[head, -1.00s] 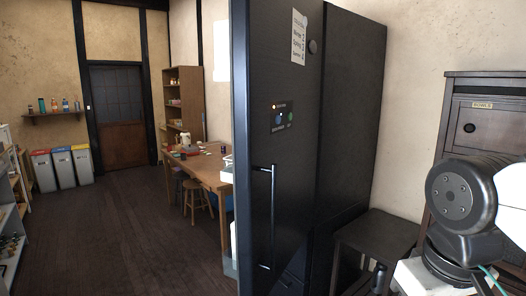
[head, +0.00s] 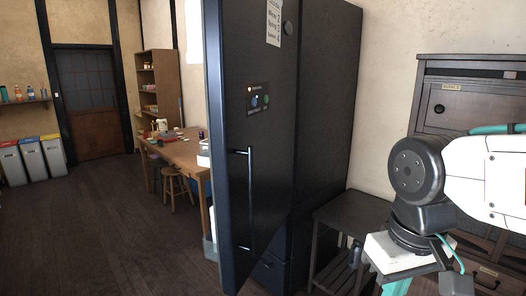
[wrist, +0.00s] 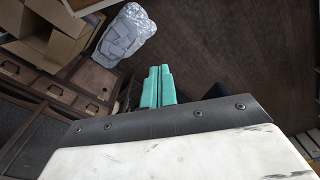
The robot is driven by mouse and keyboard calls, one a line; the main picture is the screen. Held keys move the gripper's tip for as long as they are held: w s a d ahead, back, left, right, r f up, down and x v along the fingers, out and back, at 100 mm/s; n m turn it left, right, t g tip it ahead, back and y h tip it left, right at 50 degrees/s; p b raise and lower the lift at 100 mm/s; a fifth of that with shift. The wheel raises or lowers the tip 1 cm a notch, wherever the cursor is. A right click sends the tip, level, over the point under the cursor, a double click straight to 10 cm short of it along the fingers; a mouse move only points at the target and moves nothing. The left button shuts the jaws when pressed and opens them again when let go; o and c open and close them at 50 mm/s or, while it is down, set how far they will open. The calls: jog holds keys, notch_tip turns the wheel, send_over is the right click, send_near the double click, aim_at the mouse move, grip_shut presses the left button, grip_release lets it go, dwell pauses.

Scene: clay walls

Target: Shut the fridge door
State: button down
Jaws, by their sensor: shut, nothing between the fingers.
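The dark fridge (head: 325,110) stands against the wall in the middle of the head view. Its door (head: 262,130) is open, swung out towards me, with its free edge on the left and hinge side on the right. A long vertical handle (head: 250,200) is on the door's outer face, and a small control panel and a paper note are above it. The inside of the fridge is hidden. My gripper (wrist: 158,70) shows in the wrist view with its teal fingers together and empty, over the floor and apart from the door. The door is not recognisable in the wrist view.
A low dark side table (head: 352,212) stands right of the fridge, before a dark wooden cabinet (head: 470,95). A wooden table (head: 180,150) with stools is behind the door. Open floor (head: 100,220) lies left. In the wrist view are a cardboard box (wrist: 45,40) and a grey bundle (wrist: 127,36).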

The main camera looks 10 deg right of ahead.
jog(key=w+a+f+m+g+y, duration=0.2)
jog(key=w+a+f+m+y, duration=0.1)
jog(key=w+m, duration=0.1)
jog(key=m+t+y, duration=1.1)
jog(key=m+t, duration=0.1)
jog(key=m, duration=0.9)
send_near(244, 172)
jog(key=x, duration=0.5)
jog(key=shift+w+a+f, duration=0.1)
jog(key=shift+w+a, duration=0.55)
jog(key=shift+a, duration=0.1)
jog(key=shift+w, duration=0.1)
